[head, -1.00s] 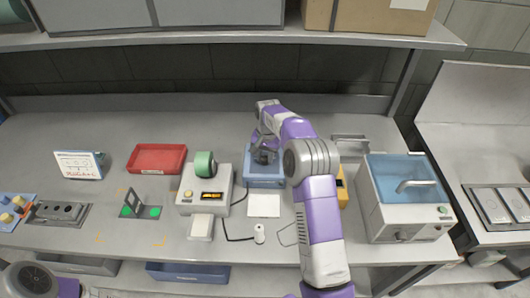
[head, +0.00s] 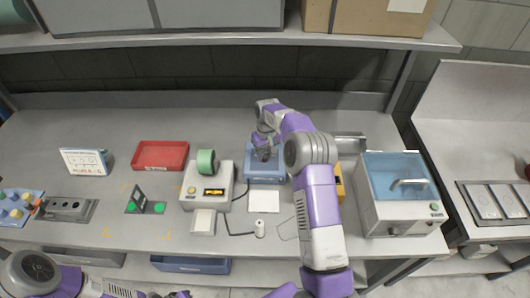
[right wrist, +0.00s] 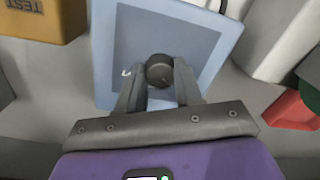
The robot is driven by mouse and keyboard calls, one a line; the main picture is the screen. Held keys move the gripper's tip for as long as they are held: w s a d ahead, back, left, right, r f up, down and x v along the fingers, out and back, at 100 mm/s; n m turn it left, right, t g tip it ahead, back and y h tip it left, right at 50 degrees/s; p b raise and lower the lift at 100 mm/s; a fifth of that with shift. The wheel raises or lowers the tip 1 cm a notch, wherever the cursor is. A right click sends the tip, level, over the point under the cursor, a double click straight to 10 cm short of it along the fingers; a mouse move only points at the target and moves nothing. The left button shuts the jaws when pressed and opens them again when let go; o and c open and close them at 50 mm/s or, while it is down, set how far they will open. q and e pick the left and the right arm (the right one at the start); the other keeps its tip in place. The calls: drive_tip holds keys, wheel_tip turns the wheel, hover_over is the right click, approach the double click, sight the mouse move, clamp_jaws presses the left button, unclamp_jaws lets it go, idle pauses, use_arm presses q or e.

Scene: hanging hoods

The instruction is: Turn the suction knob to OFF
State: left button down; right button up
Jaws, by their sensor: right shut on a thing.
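The suction knob (right wrist: 160,71) is a dark round knob on a light blue box (right wrist: 110,45) in the right wrist view. My right gripper (right wrist: 159,82) has its two dark fingers on either side of the knob and is shut on it. In the head view the blue box (head: 265,177) stands mid-bench, and my right gripper (head: 263,153) hides most of the knob there. A small white mark sits on the box face beside the knob; the rest of any lettering is hidden or too small to read. My left gripper is not clearly in view; only my left arm shows at the lower left.
A device with a green roll (head: 206,162) stands left of the blue box. A red tray (head: 161,155) lies farther left. A machine with a blue clear lid (head: 398,178) stands to the right. A yellow box (right wrist: 45,20) is close by. A white sheet (head: 264,202) lies in front.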

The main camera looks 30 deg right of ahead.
sight(266, 155)
drive_tip(key=shift+w+r, duration=0.1)
idle(0.4)
drive_tip(key=o, duration=1)
drive_tip(key=r, duration=0.7)
drive_tip(key=shift+d+r+p, duration=0.2)
drive_tip(key=shift+r+p, duration=0.05)
drive_tip(key=shift+p, duration=0.1)
drive_tip(key=shift+r, duration=0.1)
